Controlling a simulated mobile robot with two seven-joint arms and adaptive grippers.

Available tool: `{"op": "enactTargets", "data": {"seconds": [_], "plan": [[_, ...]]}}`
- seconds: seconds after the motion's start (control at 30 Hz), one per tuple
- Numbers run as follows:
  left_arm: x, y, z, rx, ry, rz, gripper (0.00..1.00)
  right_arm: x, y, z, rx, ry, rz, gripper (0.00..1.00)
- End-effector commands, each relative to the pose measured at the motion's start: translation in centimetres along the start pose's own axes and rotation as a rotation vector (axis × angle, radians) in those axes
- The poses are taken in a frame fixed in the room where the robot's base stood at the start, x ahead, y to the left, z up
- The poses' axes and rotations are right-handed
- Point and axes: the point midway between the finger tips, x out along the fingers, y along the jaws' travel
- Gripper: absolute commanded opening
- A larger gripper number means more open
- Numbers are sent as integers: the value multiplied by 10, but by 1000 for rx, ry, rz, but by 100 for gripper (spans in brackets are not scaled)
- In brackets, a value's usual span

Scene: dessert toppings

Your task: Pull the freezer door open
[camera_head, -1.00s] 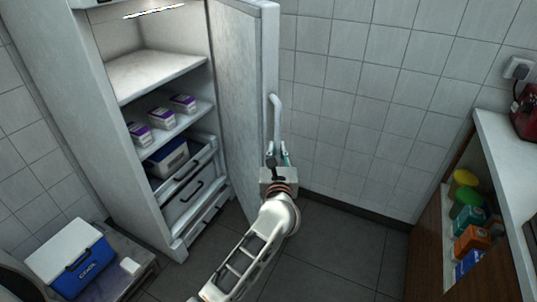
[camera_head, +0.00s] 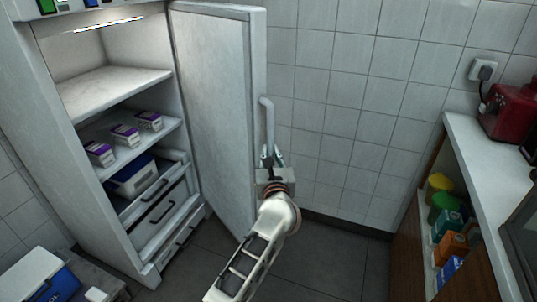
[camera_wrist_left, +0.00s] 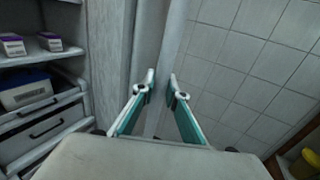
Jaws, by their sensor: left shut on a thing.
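The freezer door (camera_head: 214,105) stands wide open, swung out to the right of the freezer body (camera_head: 85,165). Its pale vertical handle (camera_head: 269,122) is on the door's free edge. My left gripper (camera_head: 271,160) is shut on the lower part of the handle. In the left wrist view the two fingertips (camera_wrist_left: 161,82) close on either side of the handle bar (camera_wrist_left: 174,45). The inside of the freezer shows freely. My right gripper is not in view.
Purple-and-white boxes (camera_head: 125,135) and a blue-and-white container (camera_head: 133,176) are inside the freezer. A cool box (camera_head: 32,280) stands at bottom left. A counter (camera_head: 480,165) with a red appliance (camera_head: 512,112) is at right. The floor (camera_head: 330,255) between is clear.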

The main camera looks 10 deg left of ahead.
Motion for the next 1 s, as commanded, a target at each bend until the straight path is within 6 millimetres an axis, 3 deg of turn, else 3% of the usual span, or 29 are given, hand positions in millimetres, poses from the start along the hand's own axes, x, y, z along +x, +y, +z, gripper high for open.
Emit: {"op": "enactTargets", "data": {"seconds": [0.17, 0.2, 0.27, 0.77, 1.0], "plan": [[-1, -1, -1, 0, 2, -2, 0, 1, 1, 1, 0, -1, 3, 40], [-1, -1, -1, 0, 2, -2, 15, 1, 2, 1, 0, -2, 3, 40], [-1, -1, -1, 0, 2, -2, 30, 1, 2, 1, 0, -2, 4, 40], [0, 1, 0, 0, 0, 1, 30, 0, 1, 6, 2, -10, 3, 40], [-9, 15, 4, 0, -4, 10, 30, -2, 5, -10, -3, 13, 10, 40]]}}
